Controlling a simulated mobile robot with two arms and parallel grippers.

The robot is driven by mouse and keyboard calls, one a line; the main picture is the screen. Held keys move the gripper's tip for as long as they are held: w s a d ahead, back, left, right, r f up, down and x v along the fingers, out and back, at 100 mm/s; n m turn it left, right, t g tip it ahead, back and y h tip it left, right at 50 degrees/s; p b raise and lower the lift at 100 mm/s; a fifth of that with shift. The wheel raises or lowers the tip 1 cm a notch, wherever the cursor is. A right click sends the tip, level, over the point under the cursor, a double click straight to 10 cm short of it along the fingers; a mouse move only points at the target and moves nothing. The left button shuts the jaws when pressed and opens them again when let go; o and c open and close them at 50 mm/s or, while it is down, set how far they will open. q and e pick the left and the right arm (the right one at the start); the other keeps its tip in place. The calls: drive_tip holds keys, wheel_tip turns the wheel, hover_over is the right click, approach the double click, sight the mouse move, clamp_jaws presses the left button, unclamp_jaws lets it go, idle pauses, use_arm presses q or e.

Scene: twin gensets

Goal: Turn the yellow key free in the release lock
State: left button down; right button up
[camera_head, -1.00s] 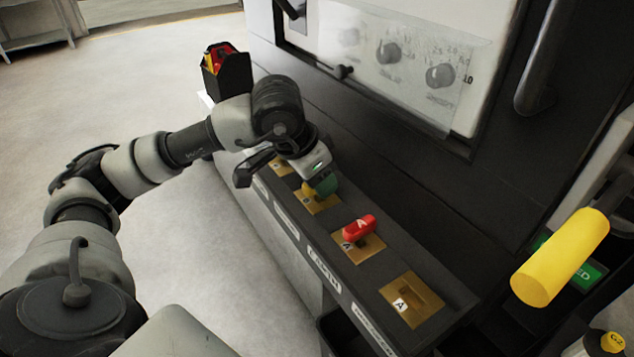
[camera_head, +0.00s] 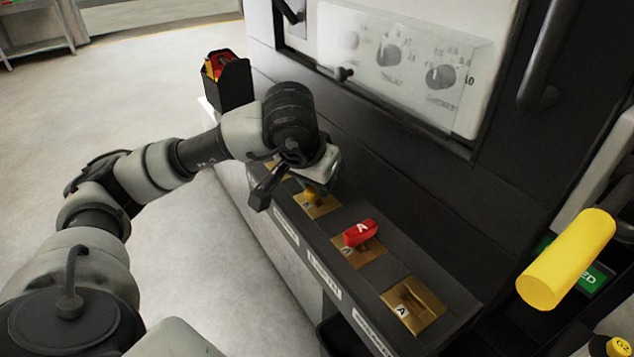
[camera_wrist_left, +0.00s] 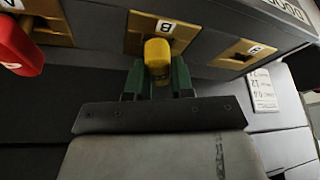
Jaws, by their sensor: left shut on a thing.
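The yellow key (camera_wrist_left: 157,55) sits in a brass lock plate (camera_wrist_left: 126,38) marked B in the left wrist view. My left gripper (camera_wrist_left: 157,82) has its green fingers on either side of the key and is shut on it. In the head view the key (camera_head: 310,192) is a small yellow patch under my left wrist, mostly hidden, on a brass plate (camera_head: 322,209). How far the key is turned is hard to tell. My right gripper is not in view.
A red key marked A (camera_head: 361,233) stands in the neighbouring lock plate, also seen in the left wrist view (camera_wrist_left: 16,48). An empty brass plate (camera_head: 425,297) lies nearer. A black box (camera_head: 236,84) stands at the far end. A yellow cylinder (camera_head: 566,259) is at right.

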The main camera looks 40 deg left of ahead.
use_arm(q)
drive_tip(key=n+y, duration=0.1)
drive_tip(key=n, duration=0.3)
drive_tip(key=shift+y, duration=0.4)
drive_tip(key=n+y, duration=0.1)
drive_tip(key=n, duration=0.2)
drive_tip(key=shift+g, duration=0.4)
drive_tip(key=n+p, duration=0.2)
drive_tip(key=n+g+y+p, duration=0.1)
drive_tip(key=n+p, duration=0.2)
drive_tip(key=shift+r+g, duration=0.2)
drive_tip(key=shift+g, duration=0.1)
drive_tip(key=shift+n+p, duration=0.7)
drive_tip(key=shift+p, duration=0.15)
drive_tip(key=shift+f+g+y, duration=0.25)
drive_tip(key=shift+g+y, duration=0.05)
drive_tip(key=c, duration=0.9)
unclamp_jaws()
drive_tip(key=shift+r, duration=0.1)
